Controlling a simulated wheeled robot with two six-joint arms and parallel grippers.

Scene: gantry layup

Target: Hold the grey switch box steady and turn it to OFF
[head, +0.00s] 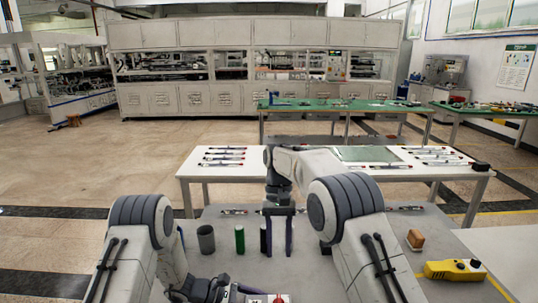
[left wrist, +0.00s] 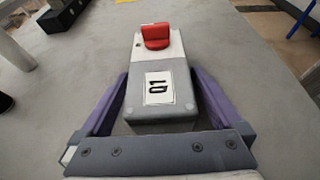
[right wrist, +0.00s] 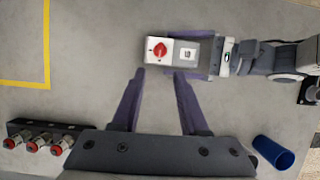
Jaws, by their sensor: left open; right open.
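The grey switch box (left wrist: 160,90) carries a "Q1" label and a red knob (left wrist: 155,36) on its white end. It lies between the purple fingers of my left gripper (left wrist: 160,90), which is open, with a finger along each side. In the right wrist view the box (right wrist: 188,40) lies flat, with its red knob (right wrist: 158,50) on the left end. My right gripper (right wrist: 160,73) is open and empty, its fingertips just short of the knob end. In the head view my right gripper (head: 277,235) points down; the box's red top (head: 278,299) is cut off at the bottom edge.
A blue cup (right wrist: 274,152) and a block with red knobs (right wrist: 40,138) flank my right gripper. A white table (head: 230,175) with tools stands behind.

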